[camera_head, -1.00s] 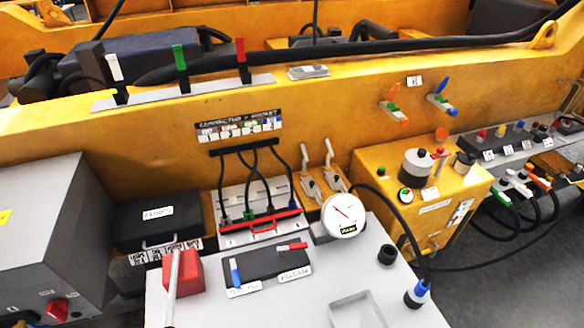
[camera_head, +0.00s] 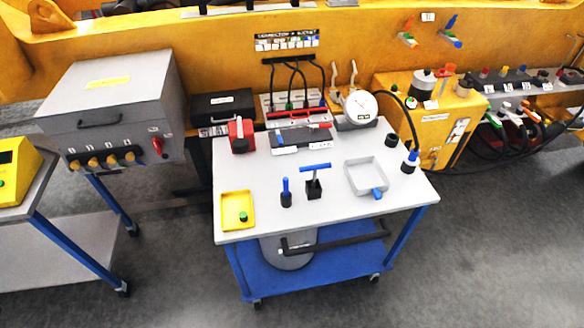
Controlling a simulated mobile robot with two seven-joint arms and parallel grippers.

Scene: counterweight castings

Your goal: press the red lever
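A small red lever (camera_head: 318,125) lies across the right of a dark panel (camera_head: 300,136) on the white-topped cart, just in front of the black cables. Its label is too small to read. A red box (camera_head: 241,134) stands to its left on the same cart. On the yellow beam, only the grey strip (camera_head: 262,9) and the lower ends of the levers show at the top edge. The upright red lever seen there earlier is cut off. Neither of my grippers is in view.
The white cart top (camera_head: 330,205) carries a yellow tray (camera_head: 238,211), a blue T-handle (camera_head: 315,170), a grey tray (camera_head: 366,177) and a round gauge (camera_head: 360,107). A grey cabinet (camera_head: 112,105) stands left.

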